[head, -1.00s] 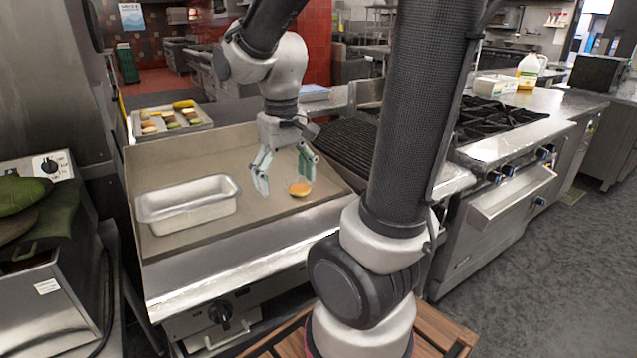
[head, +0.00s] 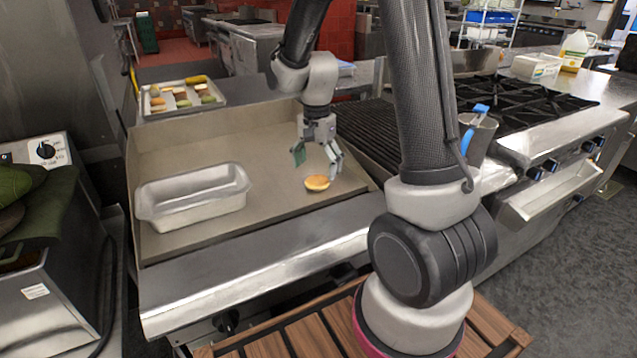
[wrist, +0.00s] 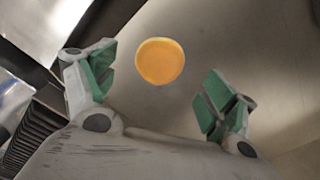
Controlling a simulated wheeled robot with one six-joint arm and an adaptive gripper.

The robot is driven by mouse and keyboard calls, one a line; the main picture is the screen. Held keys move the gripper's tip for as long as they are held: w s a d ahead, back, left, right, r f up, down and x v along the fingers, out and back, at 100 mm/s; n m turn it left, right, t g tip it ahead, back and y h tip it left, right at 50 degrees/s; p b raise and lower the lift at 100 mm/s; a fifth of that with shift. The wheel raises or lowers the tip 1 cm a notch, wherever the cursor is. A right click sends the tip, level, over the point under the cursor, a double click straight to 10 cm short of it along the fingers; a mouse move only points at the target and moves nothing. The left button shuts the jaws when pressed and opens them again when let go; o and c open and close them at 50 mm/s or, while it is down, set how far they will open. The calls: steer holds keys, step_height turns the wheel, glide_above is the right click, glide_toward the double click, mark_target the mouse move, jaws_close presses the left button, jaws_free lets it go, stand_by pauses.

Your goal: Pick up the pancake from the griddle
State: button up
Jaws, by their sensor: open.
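The pancake (head: 317,183) is small, round and golden. It lies flat on the griddle (head: 270,207), near its right front part. It also shows in the wrist view (wrist: 160,61), beyond the fingertips and between their two lines. My gripper (head: 317,160) is open, with green finger pads, just above and behind the pancake in the head view. In the wrist view the two fingers (wrist: 158,92) stand wide apart with nothing between them. I see no contact with the pancake.
A metal loaf pan (head: 192,220) stands on the griddle's left part. A tray of food pieces (head: 203,108) sits behind it. A dark grill grate (head: 372,135) borders the griddle on the right. A metal container with a blue handle (head: 478,139) stands near the burners.

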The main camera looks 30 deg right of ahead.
mark_target(317, 179)
step_height(317, 179, down, 4)
steer(key=shift+f, duration=0.1)
steer(key=c, duration=1.1)
steer(key=shift+c, duration=0.2)
